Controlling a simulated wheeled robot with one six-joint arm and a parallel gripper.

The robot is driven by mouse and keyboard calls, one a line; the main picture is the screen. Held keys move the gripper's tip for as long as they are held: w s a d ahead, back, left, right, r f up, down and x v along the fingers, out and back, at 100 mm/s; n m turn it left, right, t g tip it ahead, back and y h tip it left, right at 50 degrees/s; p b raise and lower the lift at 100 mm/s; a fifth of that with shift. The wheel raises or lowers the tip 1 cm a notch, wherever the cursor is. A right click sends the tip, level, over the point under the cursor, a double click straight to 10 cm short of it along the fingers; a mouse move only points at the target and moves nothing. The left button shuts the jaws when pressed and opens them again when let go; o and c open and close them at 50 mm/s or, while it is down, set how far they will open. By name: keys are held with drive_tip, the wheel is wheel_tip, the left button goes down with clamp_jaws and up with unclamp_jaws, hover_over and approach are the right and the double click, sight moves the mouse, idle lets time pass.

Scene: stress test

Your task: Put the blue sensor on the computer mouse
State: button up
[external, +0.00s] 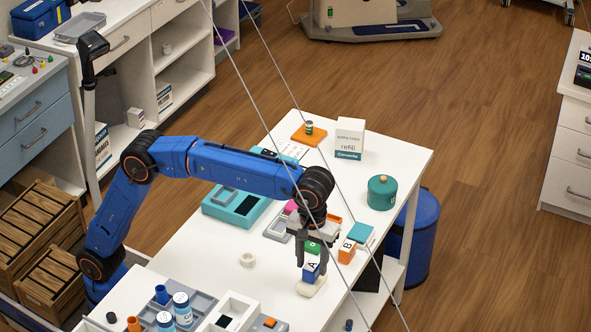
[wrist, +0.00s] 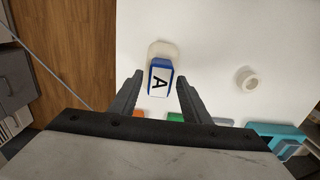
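The blue sensor (external: 311,273) is a small blue block with a white face marked A. It sits on the pale cream computer mouse (external: 311,288) near the table's front edge. In the wrist view the blue sensor (wrist: 160,77) covers part of the mouse (wrist: 163,47), whose rounded end shows beyond it. My gripper (external: 312,256) is above the sensor. In the wrist view my gripper (wrist: 160,82) has its fingers apart, one on each side of the sensor, with white table showing between them and it.
An orange block marked B (external: 347,251) and a green block (external: 313,247) stand close by. A teal lidded pot (external: 382,192) is farther right. A white ring (external: 248,260) lies to the left, with clear table around it. Thin slanting cables cross the external view.

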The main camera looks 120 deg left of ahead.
sight(310, 265)
drive_tip(key=shift+r, duration=0.1)
wheel_tip(310, 265, up, 12)
idle(0.8)
drive_tip(key=s+d+f+m+t, duration=0.1)
drive_tip(key=s+d+m, duration=0.15)
drive_tip(key=s, duration=0.65)
drive_tip(key=s+d+m+t, duration=0.1)
drive_tip(key=s+m, duration=0.3)
drive_tip(key=s, duration=0.5)
drive_tip(key=s+d+f+m, duration=0.1)
drive_tip(key=s+m, duration=0.2)
drive_tip(key=s, duration=0.7)
drive_tip(key=s+d+f+m+t, duration=0.2)
drive_tip(key=s+f+m, duration=0.6)
drive_tip(key=s+f, duration=1.6)
drive_tip(key=shift+s+t, duration=0.4)
drive_tip(key=shift+s, duration=0.6)
